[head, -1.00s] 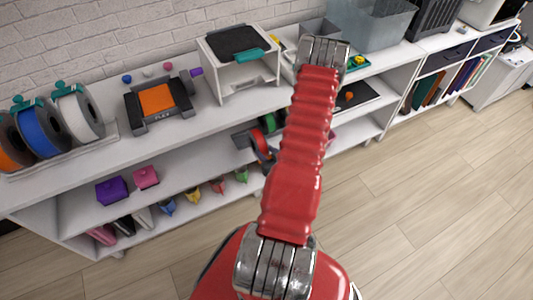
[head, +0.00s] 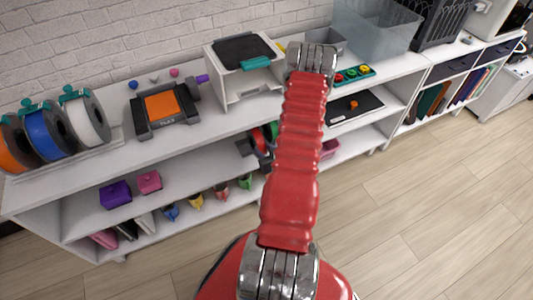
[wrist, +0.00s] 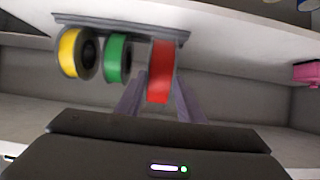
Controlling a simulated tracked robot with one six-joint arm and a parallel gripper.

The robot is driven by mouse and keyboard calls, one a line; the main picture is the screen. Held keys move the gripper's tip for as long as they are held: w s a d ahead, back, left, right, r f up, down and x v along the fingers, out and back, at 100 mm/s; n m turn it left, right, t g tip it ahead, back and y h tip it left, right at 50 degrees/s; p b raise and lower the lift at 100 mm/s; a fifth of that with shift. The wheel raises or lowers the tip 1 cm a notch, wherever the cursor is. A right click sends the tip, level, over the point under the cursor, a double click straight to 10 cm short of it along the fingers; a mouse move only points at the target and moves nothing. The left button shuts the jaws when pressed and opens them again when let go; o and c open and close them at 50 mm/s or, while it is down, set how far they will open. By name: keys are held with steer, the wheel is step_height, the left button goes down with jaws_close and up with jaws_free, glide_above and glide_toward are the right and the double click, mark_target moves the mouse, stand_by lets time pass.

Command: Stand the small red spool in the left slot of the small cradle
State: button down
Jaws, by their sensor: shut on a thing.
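The red spool (wrist: 160,72) is between the two fingers of my gripper (wrist: 158,85), which is shut on it. The wrist view seems upside down. The grey cradle (wrist: 120,24) lies along the top there, with a yellow spool (wrist: 78,53) and a green spool (wrist: 117,57) beside each other in it. The red spool lines up with the cradle's free end, on the picture's right, and overlaps its edge. I cannot tell whether it touches the cradle. In the head view, the red spool (head: 259,140) shows on the middle shelf, with my arm hiding much of the cradle.
Purple (head: 115,194) and pink (head: 149,182) boxes stand on the middle shelf to the left. The upper shelf overhangs this space. It bears large spools (head: 45,134), a black-and-orange device (head: 160,104) and a white machine (head: 245,70). Open floor (head: 430,190) lies right.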

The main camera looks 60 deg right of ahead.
steer(key=shift+w+d, duration=0.7)
steer(key=shift+w, duration=0.45)
steer(key=shift+w+d, duration=0.65)
steer(key=shift+w, duration=0.55)
steer(key=shift+w+d, duration=0.7)
steer(key=shift+w, duration=0.45)
steer(key=shift+f, duration=1.5)
steer(key=c, duration=1.1)
jaws_free()
steer(key=shift+s, duration=0.1)
steer(key=v, duration=1.3)
steer(key=shift+s+a, duration=0.2)
steer(key=shift+s, duration=0.1)
